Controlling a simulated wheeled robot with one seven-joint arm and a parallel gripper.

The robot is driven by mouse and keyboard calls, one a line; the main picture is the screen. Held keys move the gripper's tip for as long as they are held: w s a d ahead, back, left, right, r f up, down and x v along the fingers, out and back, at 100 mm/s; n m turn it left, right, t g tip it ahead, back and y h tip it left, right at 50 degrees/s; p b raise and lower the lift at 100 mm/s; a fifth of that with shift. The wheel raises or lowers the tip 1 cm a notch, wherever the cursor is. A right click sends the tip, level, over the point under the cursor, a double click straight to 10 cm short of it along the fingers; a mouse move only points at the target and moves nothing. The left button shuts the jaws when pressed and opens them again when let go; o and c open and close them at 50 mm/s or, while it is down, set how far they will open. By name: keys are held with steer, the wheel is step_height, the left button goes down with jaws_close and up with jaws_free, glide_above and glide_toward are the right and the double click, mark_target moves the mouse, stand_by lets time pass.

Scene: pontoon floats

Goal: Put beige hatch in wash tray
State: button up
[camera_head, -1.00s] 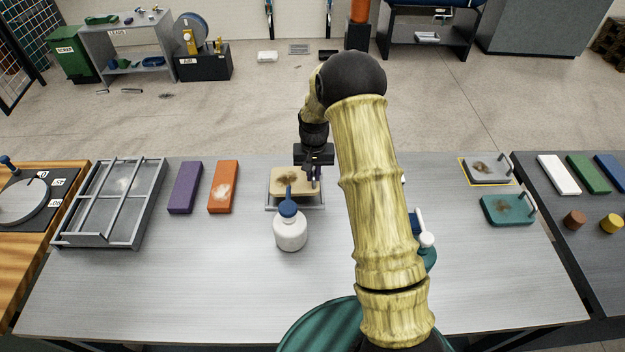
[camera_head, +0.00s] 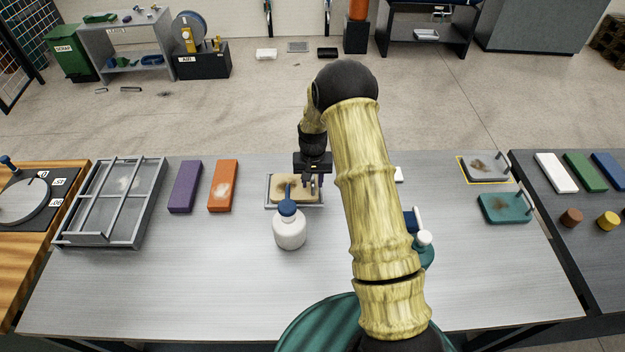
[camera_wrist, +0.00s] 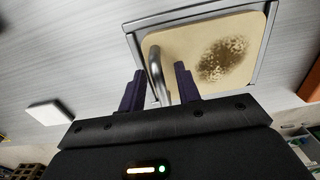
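The beige hatch (camera_head: 280,186) with a dark stain lies inside the rim of a shallow grey metal tray (camera_head: 267,194) at mid-table. In the wrist view the hatch (camera_wrist: 183,48) lies within the bright tray rim (camera_wrist: 200,14), and its bent metal handle (camera_wrist: 157,75) stands up toward me. My gripper (camera_head: 315,184) is low over the hatch's right side. In the wrist view my gripper (camera_wrist: 159,80) has its two dark fingers apart, one on each side of the handle, with a gap on both sides. The spray bottle partly hides the hatch's near edge.
A white bottle with a blue top (camera_head: 290,231) stands just in front of the tray. An orange block (camera_head: 223,187), a purple block (camera_head: 185,186) and a grey divided rack (camera_head: 75,230) lie left. A teal hatch (camera_head: 505,209) and a grey hatch (camera_head: 487,168) lie right.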

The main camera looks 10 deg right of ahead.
steer(key=shift+r, duration=0.1)
step_height(320, 180, up, 12)
steer(key=b, duration=0.3)
stand_by(0.3)
stand_by(0.4)
steer(key=s+r+n+t, duration=0.1)
steer(key=s+r, duration=0.1)
steer(key=s, duration=1)
steer(key=s+r+n+t, duration=0.1)
steer(key=s+r, duration=0.2)
steer(key=s, duration=1)
steer(key=shift+s+r+t, duration=0.15)
steer(key=shift+t, duration=0.15)
steer(key=shift+d, duration=0.1)
